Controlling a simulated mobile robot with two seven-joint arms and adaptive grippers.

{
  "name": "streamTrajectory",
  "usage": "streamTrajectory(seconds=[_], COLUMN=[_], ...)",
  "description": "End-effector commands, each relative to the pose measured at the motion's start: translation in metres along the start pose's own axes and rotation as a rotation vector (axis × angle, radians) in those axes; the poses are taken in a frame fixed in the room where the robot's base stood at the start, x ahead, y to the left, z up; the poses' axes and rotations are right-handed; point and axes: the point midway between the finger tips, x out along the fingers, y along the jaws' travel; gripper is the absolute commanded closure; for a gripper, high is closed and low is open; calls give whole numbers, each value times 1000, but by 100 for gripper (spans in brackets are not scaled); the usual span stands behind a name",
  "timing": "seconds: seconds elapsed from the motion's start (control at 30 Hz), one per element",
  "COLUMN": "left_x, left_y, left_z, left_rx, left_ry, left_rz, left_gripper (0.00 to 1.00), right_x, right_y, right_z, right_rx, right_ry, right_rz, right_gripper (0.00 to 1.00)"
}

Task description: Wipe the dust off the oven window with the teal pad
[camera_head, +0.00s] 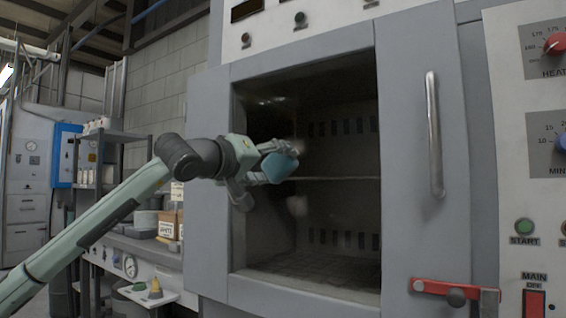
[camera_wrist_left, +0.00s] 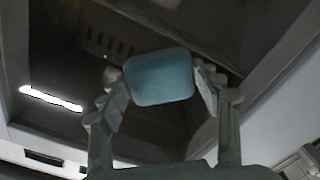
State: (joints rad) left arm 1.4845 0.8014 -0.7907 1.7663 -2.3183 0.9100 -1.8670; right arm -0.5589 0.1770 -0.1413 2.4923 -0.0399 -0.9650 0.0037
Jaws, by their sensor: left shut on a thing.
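My left gripper (camera_head: 284,162) is shut on the teal pad (camera_head: 276,167) in front of the left part of the oven window (camera_head: 340,225). In the left wrist view the pad (camera_wrist_left: 160,77) sits between the two fingers, its broad face showing. Whether the pad touches the glass I cannot tell. A faint pale dust smudge (camera_head: 297,206) shows on the window below the gripper. Another pale patch (camera_head: 301,146) shows just beside the fingertips, partly hidden by them. My right gripper is not in view.
The oven door has a vertical metal handle (camera_head: 434,135) right of the window and a red latch (camera_head: 452,291) below it. A control panel (camera_head: 521,120) stands at the right. Left of the oven are a shelf rack (camera_head: 102,137) and a bench with boxes (camera_head: 170,222).

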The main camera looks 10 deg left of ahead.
Motion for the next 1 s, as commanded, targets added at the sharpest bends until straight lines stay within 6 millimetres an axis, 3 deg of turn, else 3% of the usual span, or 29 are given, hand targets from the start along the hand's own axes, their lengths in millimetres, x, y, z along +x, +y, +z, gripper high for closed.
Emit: streamTrajectory(seconds=[0.2, 0.57, 1.0], left_x=[0, -2, 0], left_y=[-12, 4, 24], left_z=[-8, -26, -9], left_rx=[-1, -1, 1], left_ry=[-1, -1, -2], left_rz=[-5, -2, 2], left_gripper=[59, 59, 59], right_x=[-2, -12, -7], right_y=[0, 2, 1], right_z=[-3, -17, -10], right_rx=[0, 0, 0], right_ry=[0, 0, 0], right_rz=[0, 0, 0], right_gripper=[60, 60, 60])
